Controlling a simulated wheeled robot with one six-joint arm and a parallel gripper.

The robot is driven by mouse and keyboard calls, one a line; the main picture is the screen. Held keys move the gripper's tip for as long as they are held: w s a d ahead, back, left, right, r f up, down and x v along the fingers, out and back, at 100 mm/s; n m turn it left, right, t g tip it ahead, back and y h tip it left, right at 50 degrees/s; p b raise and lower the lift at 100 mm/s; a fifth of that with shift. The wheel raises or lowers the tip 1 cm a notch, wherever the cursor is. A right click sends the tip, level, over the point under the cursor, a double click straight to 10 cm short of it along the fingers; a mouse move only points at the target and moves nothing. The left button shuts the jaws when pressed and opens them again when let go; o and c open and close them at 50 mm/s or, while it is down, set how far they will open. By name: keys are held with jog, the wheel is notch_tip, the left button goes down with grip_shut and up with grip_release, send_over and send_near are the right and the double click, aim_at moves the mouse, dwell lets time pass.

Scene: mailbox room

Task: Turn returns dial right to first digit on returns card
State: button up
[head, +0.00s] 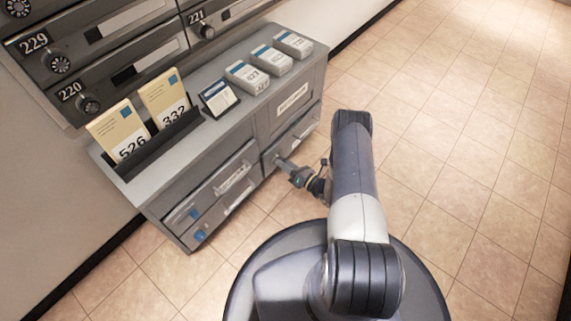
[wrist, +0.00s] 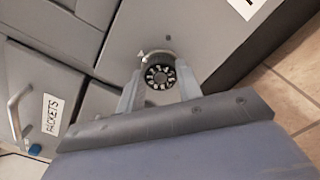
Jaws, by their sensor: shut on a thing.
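The dial (wrist: 160,77), a black round knob with white digits, is on a grey cabinet door front in the wrist view. A small light pointer mark sits at its upper left. My gripper (wrist: 159,88) has one finger on each side of the dial and is shut on it. In the head view my gripper (head: 283,164) reaches the lower right door of the grey cabinet (head: 160,187), and the dial is hidden there. A small dark-framed card (head: 219,98) stands on the cabinet top. Its print is too small to read, and I cannot tell if it is the returns card.
A dark rack holds cream envelopes marked 526 (head: 121,133) and 332 (head: 165,97). Several small boxes (head: 247,77) stand along the cabinet top. Numbered mailboxes with dials (head: 60,62) are on the wall behind. A PACKETS drawer (wrist: 25,95) lies left of the dial. The tiled floor (head: 450,120) at right is clear.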

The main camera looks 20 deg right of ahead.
jog(key=m, duration=1.1)
jog(key=shift+f, duration=0.15)
dwell(0.3)
jog(key=o, duration=1)
jog(key=shift+d, duration=0.1)
jog(key=p+v, duration=0.3)
jog(key=v, duration=0.7)
jog(key=shift+s+d, duration=0.2)
jog(key=shift+s, duration=0.1)
